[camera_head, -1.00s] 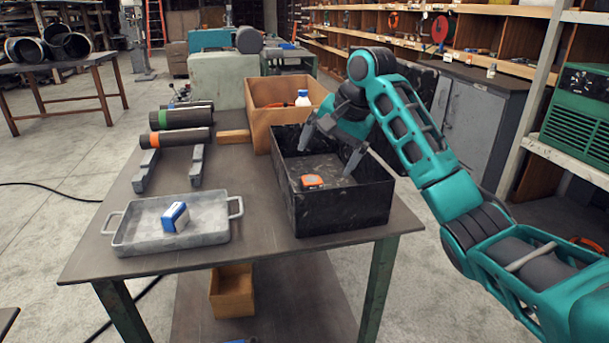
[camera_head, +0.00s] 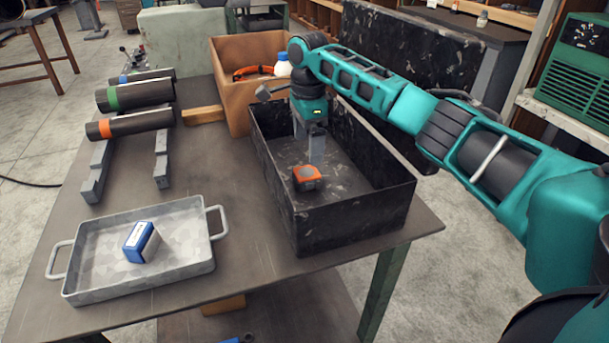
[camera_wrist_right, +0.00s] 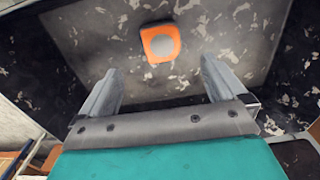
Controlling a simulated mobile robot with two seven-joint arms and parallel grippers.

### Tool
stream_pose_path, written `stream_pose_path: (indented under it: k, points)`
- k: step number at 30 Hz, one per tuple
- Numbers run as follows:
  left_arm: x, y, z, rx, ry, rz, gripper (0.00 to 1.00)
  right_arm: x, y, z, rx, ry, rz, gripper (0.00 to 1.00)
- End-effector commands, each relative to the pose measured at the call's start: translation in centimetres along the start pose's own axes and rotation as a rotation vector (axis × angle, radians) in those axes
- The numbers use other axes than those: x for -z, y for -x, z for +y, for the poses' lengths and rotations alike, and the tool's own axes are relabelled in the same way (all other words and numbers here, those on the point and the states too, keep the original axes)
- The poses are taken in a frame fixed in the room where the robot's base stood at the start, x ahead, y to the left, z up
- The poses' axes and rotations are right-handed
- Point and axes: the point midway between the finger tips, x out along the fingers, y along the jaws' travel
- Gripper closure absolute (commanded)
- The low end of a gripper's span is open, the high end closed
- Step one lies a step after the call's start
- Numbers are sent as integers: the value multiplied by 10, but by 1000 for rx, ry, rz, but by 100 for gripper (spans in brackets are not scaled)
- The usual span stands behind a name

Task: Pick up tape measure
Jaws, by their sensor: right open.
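The orange tape measure (camera_head: 307,178) with a grey centre lies on the floor of the black bin (camera_head: 350,222), toward its near left. My right gripper (camera_head: 310,150) points down inside the bin, just behind the tape measure in the head view. In the right wrist view, the tape measure (camera_wrist_right: 160,44) lies beyond the two fingertips, roughly centred between them. The right gripper (camera_wrist_right: 161,78) is open there, with nothing between its fingers. My left gripper is in neither view.
A cardboard box (camera_head: 224,88) with a white bottle (camera_head: 283,70) stands behind the bin. A grey tray (camera_head: 185,238) holding a blue-and-white box (camera_head: 141,242) is at the front left. Dark pipes (camera_head: 135,95) lie behind it. The bin walls surround the gripper.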

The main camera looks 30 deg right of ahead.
Motion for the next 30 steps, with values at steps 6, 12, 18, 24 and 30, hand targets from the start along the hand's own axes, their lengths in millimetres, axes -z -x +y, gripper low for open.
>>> stream_pose_path:
  k: [6,12,18,24,30]
  points:
    - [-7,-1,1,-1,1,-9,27,0,-35,0,0,2,-1,2]
    - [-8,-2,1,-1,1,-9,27,-1,-50,0,0,2,0,2]
    - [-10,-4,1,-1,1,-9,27,-2,-80,0,-1,3,0,2]
    - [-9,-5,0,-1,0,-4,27,-2,-93,-1,2,3,-2,2]
    - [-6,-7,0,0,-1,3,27,-2,-93,-1,2,4,-1,4]
